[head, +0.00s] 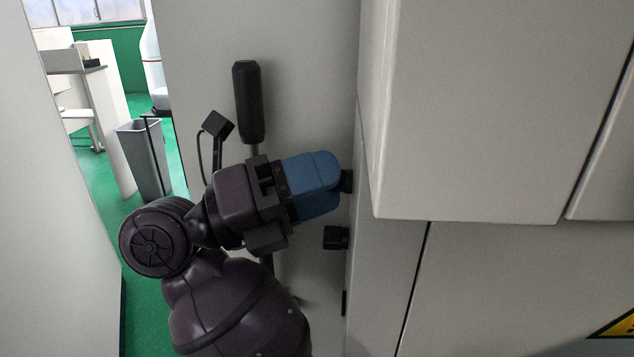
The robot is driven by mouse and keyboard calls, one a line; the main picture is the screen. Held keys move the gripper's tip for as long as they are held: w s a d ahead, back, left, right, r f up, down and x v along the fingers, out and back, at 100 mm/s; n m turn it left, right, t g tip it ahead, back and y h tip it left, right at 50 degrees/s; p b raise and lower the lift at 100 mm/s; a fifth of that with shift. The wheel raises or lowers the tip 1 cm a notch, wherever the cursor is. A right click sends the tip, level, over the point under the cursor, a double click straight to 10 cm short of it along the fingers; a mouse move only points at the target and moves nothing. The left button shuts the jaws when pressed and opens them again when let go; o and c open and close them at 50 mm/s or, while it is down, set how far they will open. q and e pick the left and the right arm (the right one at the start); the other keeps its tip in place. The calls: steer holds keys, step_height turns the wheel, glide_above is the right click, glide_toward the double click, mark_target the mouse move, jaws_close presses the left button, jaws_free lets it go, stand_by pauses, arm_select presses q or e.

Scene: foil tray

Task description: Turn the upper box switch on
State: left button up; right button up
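A black upright handle (249,100) stands on the grey panel behind my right wrist. A large pale cabinet (470,110) juts out at upper right, close to the gripper. A grey bin (143,158) stands on the green floor (100,185) in the opening at left.

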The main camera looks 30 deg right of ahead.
steer(key=c, duration=0.7)
steer(key=shift+m+g, duration=0.4)
steer(key=shift+m, duration=0.3)
steer(key=shift+c, duration=0.2)
steer(key=o, duration=0.9)
steer(key=shift+o, duration=0.2)
steer(key=shift+a, duration=0.15)
steer(key=v, duration=1)
steer(key=shift+a+f, duration=0.25)
steer(key=shift+w, duration=0.1)
